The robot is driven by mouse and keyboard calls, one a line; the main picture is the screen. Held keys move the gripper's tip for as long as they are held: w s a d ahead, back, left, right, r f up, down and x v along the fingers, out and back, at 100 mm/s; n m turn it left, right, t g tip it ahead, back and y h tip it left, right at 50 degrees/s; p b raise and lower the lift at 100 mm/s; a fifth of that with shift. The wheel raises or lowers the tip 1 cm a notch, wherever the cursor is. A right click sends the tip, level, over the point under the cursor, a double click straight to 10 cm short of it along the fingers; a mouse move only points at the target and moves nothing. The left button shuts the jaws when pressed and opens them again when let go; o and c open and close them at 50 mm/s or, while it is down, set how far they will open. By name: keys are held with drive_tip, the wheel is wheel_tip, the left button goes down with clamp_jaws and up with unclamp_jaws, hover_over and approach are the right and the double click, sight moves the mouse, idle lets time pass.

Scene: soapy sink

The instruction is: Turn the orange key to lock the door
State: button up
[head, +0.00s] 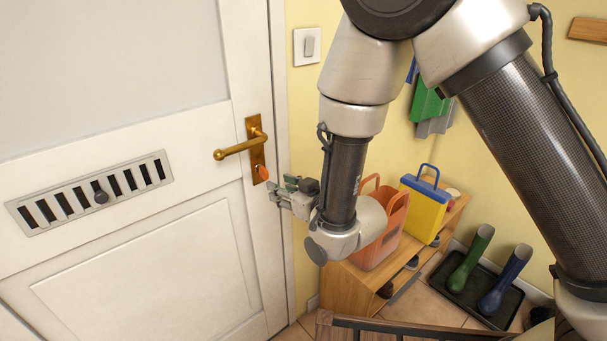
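The orange key (263,172) sits in the lock of the brass plate (257,150), just below the brass lever handle (236,149), on the white door (190,175). It is small in the picture, and its exact angle is hard to read. The door looks closed against its frame. My gripper (274,189) is just right of and slightly below the key, with its fingers pointing left toward the door. A small gap seems to show between fingertips and key, but contact cannot be ruled out. The finger spacing is too small to read.
A low wooden bench (353,286) holds an orange bag (379,245) and a yellow-blue bag (424,209), close beside my wrist. Green and blue boots stand on a black tray (515,302). A vent grille (47,211) is on the door, a switch (308,46) on the wall.

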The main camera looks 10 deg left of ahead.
sight(267, 173)
drive_tip(key=shift+t+y, duration=0.3)
drive_tip(key=shift+t, duration=0.1)
drive_tip(key=w+a, duration=0.1)
drive_tip(key=a, duration=0.1)
drive_tip(key=w+a, duration=0.2)
drive_tip(key=w+a+r, duration=0.1)
drive_tip(key=w+a, duration=0.1)
drive_tip(key=shift+w+a, duration=0.1)
clamp_jaws()
